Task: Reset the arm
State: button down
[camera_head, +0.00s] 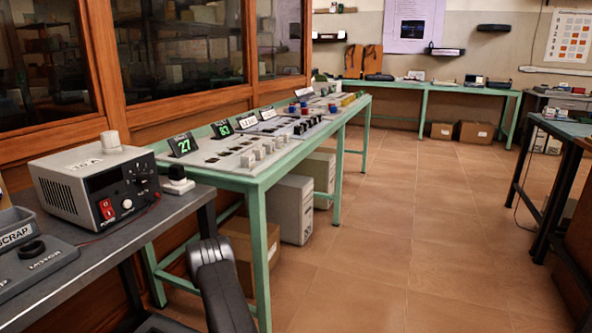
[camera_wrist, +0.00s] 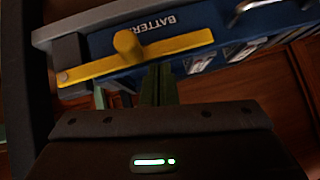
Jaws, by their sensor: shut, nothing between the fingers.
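My gripper (camera_wrist: 158,85) shows in the wrist view with its two narrow fingers together and nothing between them. Beyond the fingertips is a blue unit (camera_wrist: 98,44) marked "BATTER…", the rest of the word being hidden. A yellow lever (camera_wrist: 180,46) with a round knob lies across it. The fingertips overlap the lever's lower edge in the picture; I cannot tell whether they touch it. In the head view, a dark link of my arm stands at the bottom centre, and my gripper is out of sight.
A grey power supply (camera_head: 95,184) and a scrap bin (camera_head: 14,230) stand on the dark bench at left. A green table (camera_head: 262,178) with displays and blocks runs behind it. A dark-legged table (camera_head: 565,135) stands at right. The tiled floor (camera_head: 410,230) between is clear.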

jog(key=s+d+r+p, duration=0.3)
jog(key=d+r+p, duration=0.25)
jog(key=r, duration=0.65)
jog(key=w+a+f+b, duration=0.1)
jog(key=f, duration=0.2)
jog(key=w+a+f+b, duration=0.1)
jog(key=a+f, duration=0.1)
jog(key=f, duration=0.1)
jog(key=w+a+f+b, duration=0.1)
jog(key=w+a+f, duration=0.1)
jog(key=f, duration=0.1)
jog(key=shift+f, duration=0.4)
jog(key=shift+w+r, duration=0.15)
jog(key=shift+w, duration=0.1)
jog(key=shift+w+d+r+m+g+y+p, duration=0.35)
jog(key=shift+w+r+m+g+y+p, duration=0.15)
jog(key=shift+w+r+m+g+p, duration=0.3)
jog(key=w+a+r+p+v, duration=0.1)
jog(key=p+v, duration=0.2)
jog(key=v, duration=0.8)
jog(key=shift+w+r+p, duration=0.3)
jog(key=shift+r+p, duration=0.05)
jog(key=shift+r, duration=0.15)
